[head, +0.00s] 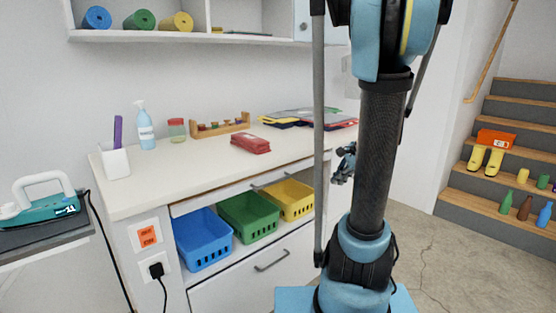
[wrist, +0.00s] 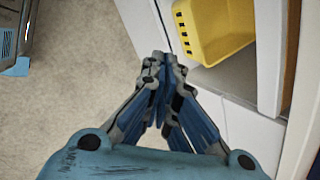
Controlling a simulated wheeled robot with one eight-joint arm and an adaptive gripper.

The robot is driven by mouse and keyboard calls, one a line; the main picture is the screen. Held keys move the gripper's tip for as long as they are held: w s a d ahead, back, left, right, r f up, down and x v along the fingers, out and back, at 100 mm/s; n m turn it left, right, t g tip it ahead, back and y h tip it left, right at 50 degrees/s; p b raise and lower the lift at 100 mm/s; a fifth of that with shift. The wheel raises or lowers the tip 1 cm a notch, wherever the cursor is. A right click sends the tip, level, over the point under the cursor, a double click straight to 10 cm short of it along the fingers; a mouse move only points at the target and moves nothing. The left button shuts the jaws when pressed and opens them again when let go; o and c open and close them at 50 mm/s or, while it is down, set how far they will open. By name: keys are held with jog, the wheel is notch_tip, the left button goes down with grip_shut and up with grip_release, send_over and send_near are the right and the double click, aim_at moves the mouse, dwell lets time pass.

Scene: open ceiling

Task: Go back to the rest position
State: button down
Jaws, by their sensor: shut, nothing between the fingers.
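My gripper shows in the wrist view (wrist: 163,60) with its fingertips together and nothing between them. It is over the floor, close to the front of the white cabinet, just left of and below the yellow bin. In the head view my gripper (head: 345,163) is partly hidden behind my arm, at the right end of the counter. My arm stands upright in the middle right of the head view.
The white counter (head: 125,196) holds a spray bottle (head: 145,127), a red folded cloth or pouch (head: 250,144) and a wooden rack (head: 222,128). Blue (head: 203,240), green (head: 249,217) and yellow (head: 291,200) bins sit below. Stairs (head: 470,208) with items rise right. An iron (head: 40,205) stands left.

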jog(key=s+a+f+n+h, duration=0.2)
jog(key=s+f+n, duration=0.1)
jog(key=s+n, duration=0.5)
jog(key=s+a+f+n+g+h, duration=0.1)
jog(key=s+a+f+n+h, duration=0.1)
jog(key=s+n, duration=0.6)
jog(key=shift+s+f+g, duration=0.3)
jog(key=shift+s+f, duration=0.15)
jog(key=shift+s, duration=2.75)
